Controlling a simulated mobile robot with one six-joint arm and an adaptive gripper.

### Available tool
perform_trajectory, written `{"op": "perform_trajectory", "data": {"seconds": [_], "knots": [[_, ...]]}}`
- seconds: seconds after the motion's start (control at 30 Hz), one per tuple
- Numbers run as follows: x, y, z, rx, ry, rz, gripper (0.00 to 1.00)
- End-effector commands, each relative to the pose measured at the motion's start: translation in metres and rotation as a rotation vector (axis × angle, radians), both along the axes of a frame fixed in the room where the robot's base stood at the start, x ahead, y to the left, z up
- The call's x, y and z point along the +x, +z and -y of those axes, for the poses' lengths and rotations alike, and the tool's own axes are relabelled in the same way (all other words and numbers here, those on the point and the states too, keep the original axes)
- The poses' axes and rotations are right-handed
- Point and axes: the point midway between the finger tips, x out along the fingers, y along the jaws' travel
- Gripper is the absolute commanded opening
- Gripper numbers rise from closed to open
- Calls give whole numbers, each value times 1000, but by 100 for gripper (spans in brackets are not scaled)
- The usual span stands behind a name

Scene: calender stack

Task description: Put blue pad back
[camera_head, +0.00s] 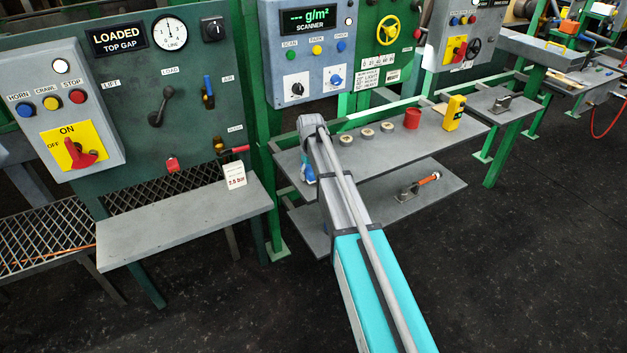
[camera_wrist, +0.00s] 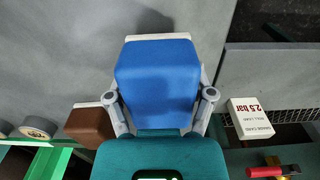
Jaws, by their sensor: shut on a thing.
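The blue pad (camera_wrist: 158,78) fills the middle of the wrist view, a rounded blue block with a pale strip along its far edge. My gripper (camera_wrist: 161,96) is shut on it, with one grey finger at each side. A grey shelf surface (camera_wrist: 60,60) lies beyond the pad; I cannot tell whether the pad touches it. In the head view a small patch of the blue pad (camera_head: 309,174) shows left of my arm, over the upper grey shelf (camera_head: 290,157). My arm hides most of the gripper there.
A brown block (camera_wrist: 89,125) with a pale edge sits close left of the gripper. Round rolls (camera_head: 368,134), a red cup (camera_head: 412,118) and a yellow device (camera_head: 454,113) stand along the upper shelf. A 2.5 bar card (camera_head: 235,175) stands on the left shelf (camera_head: 185,222), mostly bare.

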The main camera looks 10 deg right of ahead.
Motion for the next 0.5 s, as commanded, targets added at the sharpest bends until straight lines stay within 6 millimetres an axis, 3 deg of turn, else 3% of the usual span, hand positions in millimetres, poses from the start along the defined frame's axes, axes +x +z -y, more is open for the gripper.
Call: {"op": "perform_trajectory", "data": {"seconds": [0.1, 0.5], "knots": [[0, -10, 0, 0, 0, 0, 32], [0, -11, 0, 0, 1, 0, 32]]}}
